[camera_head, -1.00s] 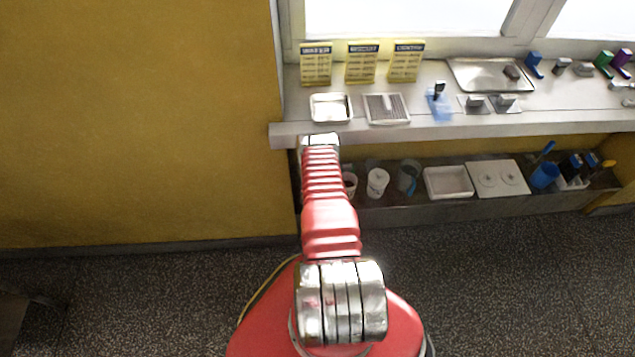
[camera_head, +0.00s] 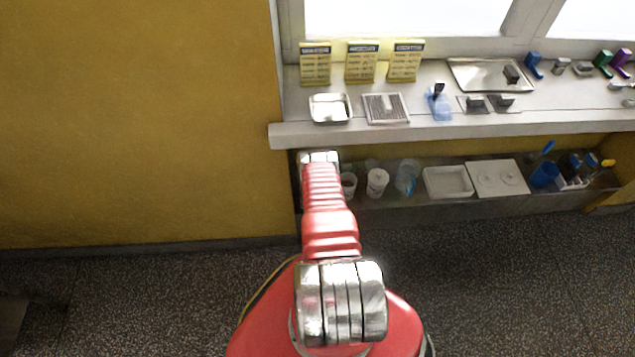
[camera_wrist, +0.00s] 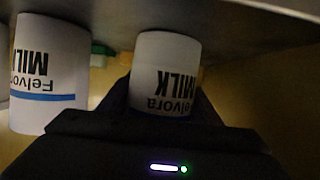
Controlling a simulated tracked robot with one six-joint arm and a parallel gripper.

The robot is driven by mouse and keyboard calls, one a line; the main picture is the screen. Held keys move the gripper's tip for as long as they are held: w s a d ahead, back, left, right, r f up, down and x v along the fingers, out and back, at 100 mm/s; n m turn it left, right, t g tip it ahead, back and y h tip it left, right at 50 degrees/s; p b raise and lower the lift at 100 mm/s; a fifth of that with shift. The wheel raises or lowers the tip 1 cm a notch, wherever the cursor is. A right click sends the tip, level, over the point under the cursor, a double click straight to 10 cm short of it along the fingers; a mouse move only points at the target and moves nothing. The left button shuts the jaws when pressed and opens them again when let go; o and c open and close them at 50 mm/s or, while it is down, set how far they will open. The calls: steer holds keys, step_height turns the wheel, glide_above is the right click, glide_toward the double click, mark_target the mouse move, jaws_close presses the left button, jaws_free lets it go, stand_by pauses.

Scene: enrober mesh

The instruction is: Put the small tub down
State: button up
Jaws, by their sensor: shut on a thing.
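The small tub (camera_wrist: 168,65) is white with dark "Felvora MILK" lettering and appears upside down in the wrist view. My gripper (camera_wrist: 168,103) is shut on it, with dark jaws on both sides of its lower part in the picture. The tub's upper end in the picture is at the grey shelf surface (camera_wrist: 240,22); I cannot tell whether they touch. In the head view my own arm hides the gripper and the tub, by the left end of the lower shelf (camera_head: 420,207).
A larger white "Felvora MILK" tub (camera_wrist: 45,75) stands left of the held one in the wrist view. On the lower shelf, a white cup (camera_head: 377,182), a clear vessel (camera_head: 408,177) and a white tray (camera_head: 448,183) stand to the right. The windowsill (camera_head: 400,130) overhangs the shelf.

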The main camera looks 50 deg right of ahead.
steer(key=o, duration=1.5)
steer(key=shift+r, duration=0.1)
steer(key=shift+v, duration=6)
